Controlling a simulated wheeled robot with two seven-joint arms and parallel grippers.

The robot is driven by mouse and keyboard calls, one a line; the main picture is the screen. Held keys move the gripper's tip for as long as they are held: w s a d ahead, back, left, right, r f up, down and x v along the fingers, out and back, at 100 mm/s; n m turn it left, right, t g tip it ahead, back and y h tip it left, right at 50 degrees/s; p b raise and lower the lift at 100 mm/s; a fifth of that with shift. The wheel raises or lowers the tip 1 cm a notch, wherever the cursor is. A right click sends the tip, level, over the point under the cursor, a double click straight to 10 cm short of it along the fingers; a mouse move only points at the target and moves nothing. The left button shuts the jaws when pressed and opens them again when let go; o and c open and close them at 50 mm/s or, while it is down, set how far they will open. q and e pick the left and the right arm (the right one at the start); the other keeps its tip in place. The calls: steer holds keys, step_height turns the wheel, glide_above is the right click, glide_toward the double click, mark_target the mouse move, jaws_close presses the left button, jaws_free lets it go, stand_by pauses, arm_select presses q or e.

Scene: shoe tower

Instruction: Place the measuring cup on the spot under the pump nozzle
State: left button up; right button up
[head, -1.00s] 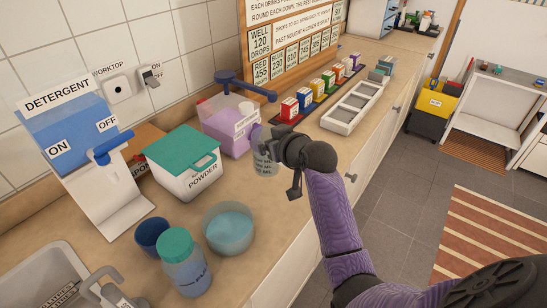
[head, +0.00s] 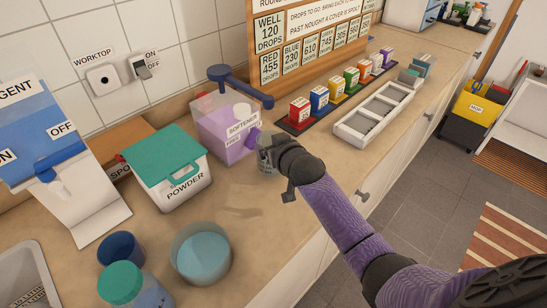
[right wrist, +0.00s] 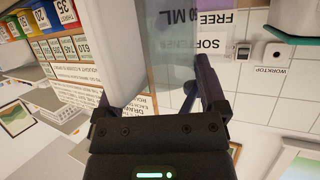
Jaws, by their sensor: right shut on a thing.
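My right gripper (head: 280,158) is shut on the measuring cup (head: 266,162), a clear grey cup partly hidden by the gripper. In the right wrist view the cup (right wrist: 172,40) stands between the fingers (right wrist: 160,95), with "ML" lettering showing upside down. The softener container (head: 222,140), see-through with purple liquid, stands just left of the cup. A blue pump (head: 240,86) on its top reaches right, its nozzle end (head: 268,102) higher in the picture than the cup. I cannot make out the spot under the nozzle. My left gripper is not in view.
The powder box (head: 168,170) with a green lid stands left of the softener. A glass bowl (head: 201,254), a blue cup (head: 120,250) and a lidded jar (head: 125,287) are at the front. Coloured boxes (head: 340,84) and a white tray (head: 375,113) stand right. Counter below the cup is clear.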

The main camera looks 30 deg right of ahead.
step_height(320, 180, down, 2)
steer(key=shift+f, duration=0.2)
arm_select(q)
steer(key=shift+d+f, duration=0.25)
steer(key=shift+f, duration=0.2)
arm_select(e)
steer(key=shift+r, duration=0.15)
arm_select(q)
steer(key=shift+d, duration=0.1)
arm_select(e)
steer(key=o, duration=1.2)
steer(key=shift+f, duration=0.2)
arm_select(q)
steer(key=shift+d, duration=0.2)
arm_select(e)
steer(key=shift+o, duration=0.4)
steer(key=shift+r, duration=0.1)
